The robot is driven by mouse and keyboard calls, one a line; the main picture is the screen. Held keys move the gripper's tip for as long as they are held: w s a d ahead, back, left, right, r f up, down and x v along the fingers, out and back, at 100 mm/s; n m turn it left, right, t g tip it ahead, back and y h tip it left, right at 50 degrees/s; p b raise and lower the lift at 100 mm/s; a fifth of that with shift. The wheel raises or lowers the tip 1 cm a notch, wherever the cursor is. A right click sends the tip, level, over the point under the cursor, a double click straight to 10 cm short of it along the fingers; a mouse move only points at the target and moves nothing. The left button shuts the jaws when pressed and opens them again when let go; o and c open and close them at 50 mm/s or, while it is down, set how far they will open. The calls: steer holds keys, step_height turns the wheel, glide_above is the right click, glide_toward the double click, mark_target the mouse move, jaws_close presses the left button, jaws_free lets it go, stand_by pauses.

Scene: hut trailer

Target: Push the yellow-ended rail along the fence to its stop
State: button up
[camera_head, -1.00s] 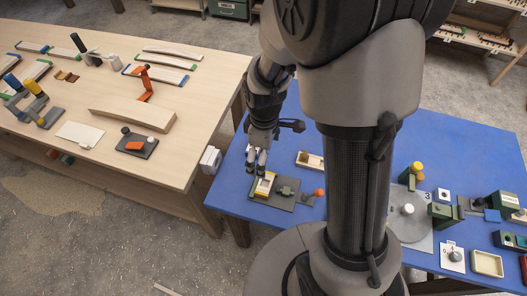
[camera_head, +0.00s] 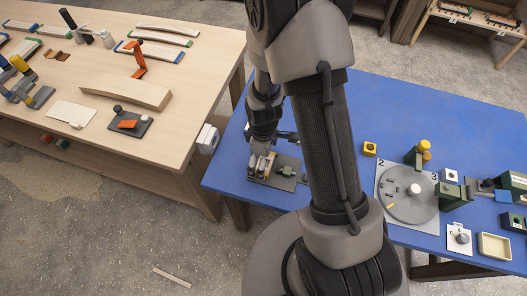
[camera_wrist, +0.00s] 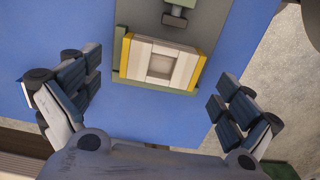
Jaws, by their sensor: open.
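The yellow-ended rail (camera_wrist: 140,58) shows in the wrist view as a pale block with a yellow strip at each end and a square recess in its middle. It lies on a grey plate, with a green fence (camera_wrist: 118,48) along its left side. In the head view my gripper (camera_head: 262,164) is over the fixture plate (camera_head: 284,182) and largely hides the rail.
The blue table (camera_head: 340,110) also carries a grey disc fixture (camera_head: 408,205), a yellow block (camera_head: 369,149) and a cream tray (camera_head: 494,246) to the right. A wooden bench (camera_head: 100,70) stands on the left, with a gap of floor between.

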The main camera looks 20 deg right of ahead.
steer(key=shift+f, duration=0.75)
steer(key=c, duration=1.1)
steer(key=o, duration=1.1)
step_height(320, 180, up, 12)
